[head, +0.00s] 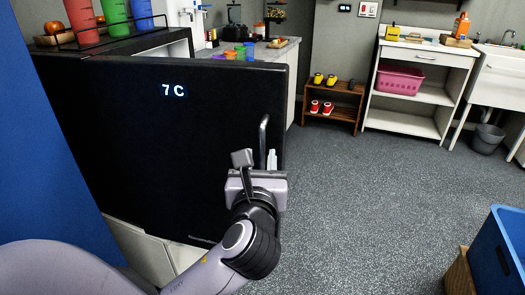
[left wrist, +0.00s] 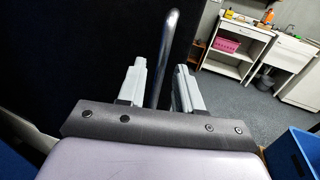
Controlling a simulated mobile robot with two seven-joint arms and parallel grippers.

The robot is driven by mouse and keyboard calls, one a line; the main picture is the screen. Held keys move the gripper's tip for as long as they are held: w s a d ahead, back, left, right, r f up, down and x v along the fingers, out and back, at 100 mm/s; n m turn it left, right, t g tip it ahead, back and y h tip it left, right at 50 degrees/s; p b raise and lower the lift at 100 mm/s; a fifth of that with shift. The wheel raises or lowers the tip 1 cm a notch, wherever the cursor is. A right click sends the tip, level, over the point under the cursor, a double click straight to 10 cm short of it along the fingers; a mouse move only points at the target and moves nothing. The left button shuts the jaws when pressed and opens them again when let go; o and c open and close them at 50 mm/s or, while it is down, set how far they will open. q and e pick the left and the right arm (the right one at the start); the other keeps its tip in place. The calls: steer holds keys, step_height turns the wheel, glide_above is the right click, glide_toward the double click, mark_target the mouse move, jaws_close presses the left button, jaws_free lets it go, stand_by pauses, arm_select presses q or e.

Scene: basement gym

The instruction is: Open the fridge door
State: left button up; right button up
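The black fridge door (head: 150,130) fills the left half of the head view, with a lit "7 C" display on its front. It stands ajar, angled out from the fridge body, whose pale side shows behind its top edge. The grey bar handle (head: 264,135) is upright near the door's right edge; it also shows in the left wrist view (left wrist: 168,45). My left gripper (head: 258,160) is at the handle's lower part. Its fingers are apart, one on each side of the bar, with gaps visible in the left wrist view (left wrist: 160,88). My right gripper is out of view.
A wire rack of coloured cups (head: 115,18) stands on the fridge top. A blue wall or panel (head: 40,130) is close at left. A blue crate (head: 500,250) sits at lower right. The grey floor (head: 360,200) between is clear. A shoe rack (head: 333,105) stands farther back.

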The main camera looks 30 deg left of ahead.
mark_target(261, 152)
arm_select(q)
steer(key=shift+x, duration=1.95)
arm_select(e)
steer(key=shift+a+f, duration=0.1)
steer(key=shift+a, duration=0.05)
